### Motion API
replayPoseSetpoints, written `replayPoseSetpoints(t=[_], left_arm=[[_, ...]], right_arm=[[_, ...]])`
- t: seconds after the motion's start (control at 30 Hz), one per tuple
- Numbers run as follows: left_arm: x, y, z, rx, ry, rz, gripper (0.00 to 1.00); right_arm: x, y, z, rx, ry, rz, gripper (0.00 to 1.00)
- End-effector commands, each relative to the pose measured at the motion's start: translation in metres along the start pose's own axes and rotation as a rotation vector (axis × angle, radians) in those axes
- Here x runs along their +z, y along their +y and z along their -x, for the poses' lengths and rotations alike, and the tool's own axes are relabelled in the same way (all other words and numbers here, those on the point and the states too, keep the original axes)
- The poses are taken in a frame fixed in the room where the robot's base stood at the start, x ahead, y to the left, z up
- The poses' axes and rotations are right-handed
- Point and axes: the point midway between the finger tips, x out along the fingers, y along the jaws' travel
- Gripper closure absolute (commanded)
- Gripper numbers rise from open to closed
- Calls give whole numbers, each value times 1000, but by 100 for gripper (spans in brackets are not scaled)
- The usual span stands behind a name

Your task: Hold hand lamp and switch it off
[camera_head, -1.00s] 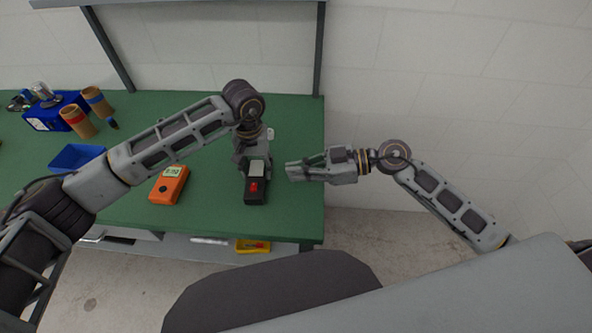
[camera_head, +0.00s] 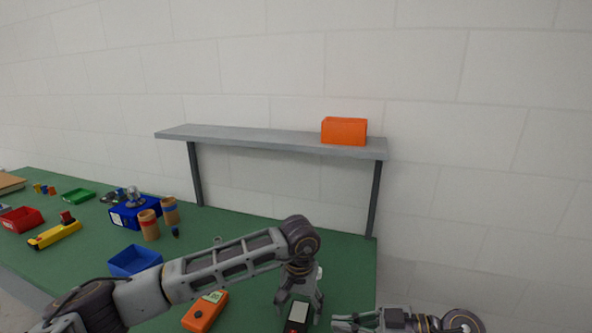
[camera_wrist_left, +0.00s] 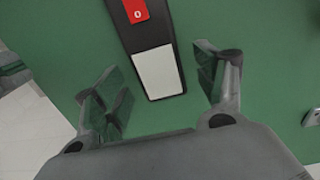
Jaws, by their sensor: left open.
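The hand lamp, a black body with a pale panel (camera_head: 297,314) and a red switch, lies on the green table at the bottom edge of the head view, partly cut off. In the left wrist view the lamp (camera_wrist_left: 157,70) shows its red switch, marked "0", at the top. My left gripper (camera_head: 299,304) is open above the lamp's panel end, its fingers apart on either side; it also shows in the left wrist view (camera_wrist_left: 150,75). My right gripper (camera_head: 340,322) is to the right of the lamp, partly cut off by the bottom edge, and its opening is unclear.
An orange meter (camera_head: 204,312) lies left of the lamp. A blue bin (camera_head: 134,262), cardboard tubes (camera_head: 148,226) and a blue box (camera_head: 126,215) stand further left. A raised shelf (camera_head: 250,139) with an orange bin (camera_head: 344,131) spans the back.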

Motion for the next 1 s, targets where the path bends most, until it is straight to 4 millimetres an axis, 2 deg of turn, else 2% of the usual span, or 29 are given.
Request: replayPoseSetpoints(t=[0.6, 0.8, 1.0], left_arm=[[0, 0, 86, 0, 1, 0, 29], [0, 0, 101, 0, 0, 0, 29], [0, 0, 104, 0, -1, 0, 29]], right_arm=[[0, 0, 0, 0, 0, 0, 100], [0, 0, 0, 0, 0, 0, 100], [0, 0, 0, 0, 0, 0, 100]])
